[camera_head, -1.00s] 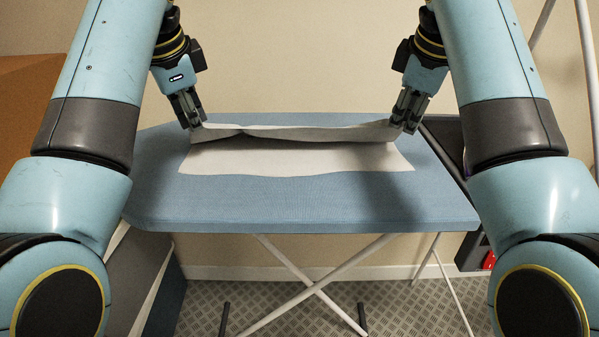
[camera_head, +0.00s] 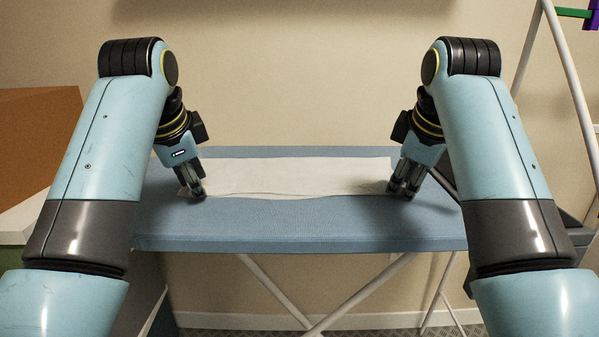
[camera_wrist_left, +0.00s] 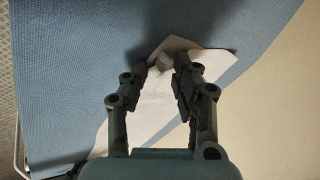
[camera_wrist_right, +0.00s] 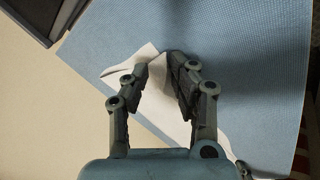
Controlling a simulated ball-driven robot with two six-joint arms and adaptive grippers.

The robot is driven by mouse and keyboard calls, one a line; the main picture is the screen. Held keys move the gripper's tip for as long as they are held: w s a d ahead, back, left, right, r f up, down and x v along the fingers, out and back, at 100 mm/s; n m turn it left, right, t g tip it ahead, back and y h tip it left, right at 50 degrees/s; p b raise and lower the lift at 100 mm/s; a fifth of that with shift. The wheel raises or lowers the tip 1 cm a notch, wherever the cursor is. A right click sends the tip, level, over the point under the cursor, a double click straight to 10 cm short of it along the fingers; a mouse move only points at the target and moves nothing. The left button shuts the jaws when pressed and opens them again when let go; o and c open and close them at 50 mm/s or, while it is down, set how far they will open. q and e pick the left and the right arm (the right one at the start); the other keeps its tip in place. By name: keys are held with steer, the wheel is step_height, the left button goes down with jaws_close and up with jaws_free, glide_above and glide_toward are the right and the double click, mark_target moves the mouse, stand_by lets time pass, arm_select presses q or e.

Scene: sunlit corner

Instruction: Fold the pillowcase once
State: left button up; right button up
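The off-white pillowcase (camera_head: 290,176) lies doubled over on the blue ironing board (camera_head: 300,230), its upper layer nearly flat and its near edges close together. My left gripper (camera_head: 197,190) is at its near left corner, my right gripper (camera_head: 402,187) at its near right corner. In the left wrist view the fingers (camera_wrist_left: 160,63) stand apart, with a slightly raised cloth corner (camera_wrist_left: 172,45) at the tips. In the right wrist view the fingers (camera_wrist_right: 157,60) also stand apart, cloth showing between and beyond them. The fingers partly hide both corners.
A white rack (camera_head: 566,70) stands at the right with a green and purple item (camera_head: 575,13) at its top. A brown box (camera_head: 38,125) is at the left. The wall is behind the board. The board's near strip is clear.

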arm_select(q)
steer(key=shift+o, duration=1.1)
arm_select(e)
steer(key=shift+o, duration=1)
steer(key=shift+f, duration=0.1)
